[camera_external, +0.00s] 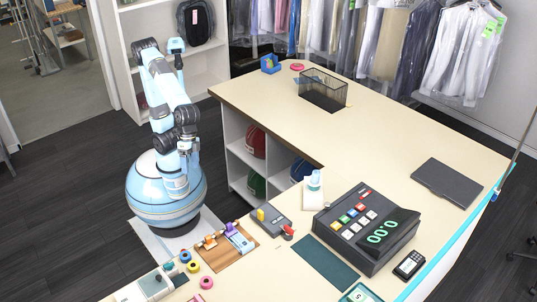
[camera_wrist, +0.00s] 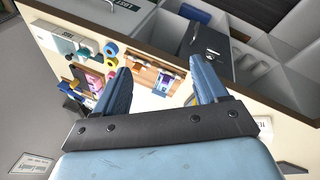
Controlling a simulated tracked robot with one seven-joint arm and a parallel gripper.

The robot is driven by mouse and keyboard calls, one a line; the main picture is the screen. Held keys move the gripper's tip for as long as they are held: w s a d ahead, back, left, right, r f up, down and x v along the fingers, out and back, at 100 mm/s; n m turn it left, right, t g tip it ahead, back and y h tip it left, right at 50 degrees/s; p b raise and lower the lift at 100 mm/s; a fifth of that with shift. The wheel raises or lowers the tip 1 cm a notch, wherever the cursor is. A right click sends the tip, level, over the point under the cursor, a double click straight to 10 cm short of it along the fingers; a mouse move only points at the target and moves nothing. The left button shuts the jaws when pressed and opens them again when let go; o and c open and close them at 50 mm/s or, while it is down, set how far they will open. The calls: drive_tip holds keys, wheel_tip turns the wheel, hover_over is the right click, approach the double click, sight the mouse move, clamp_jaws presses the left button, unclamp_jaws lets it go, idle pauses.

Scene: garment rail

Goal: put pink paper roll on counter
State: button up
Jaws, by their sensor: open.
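A small pink roll (camera_external: 206,282) lies at the near left end of the pale counter (camera_external: 400,145), in front of a yellow roll (camera_external: 193,266) and a blue roll (camera_external: 185,256). Another pink-red ring (camera_external: 297,67) lies at the counter's far end.
A cash register (camera_external: 366,228), a grey stapler-like device (camera_external: 271,221) and a wooden board with small items (camera_external: 222,250) crowd the near counter. A black mesh basket (camera_external: 323,90) and a dark flat folder (camera_external: 447,183) stand farther along. The counter's middle is clear.

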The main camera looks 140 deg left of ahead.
drive_tip(key=s+a+m+t+y, duration=0.1)
drive_tip(key=s+a, duration=0.4)
drive_tip(key=s, duration=0.6)
drive_tip(key=s+a+m+t+y, duration=0.1)
drive_tip(key=s+a+m, duration=0.3)
drive_tip(key=s, duration=0.6)
drive_tip(key=shift+s+a+r+m+y, duration=0.3)
drive_tip(key=shift+s+a, duration=0.05)
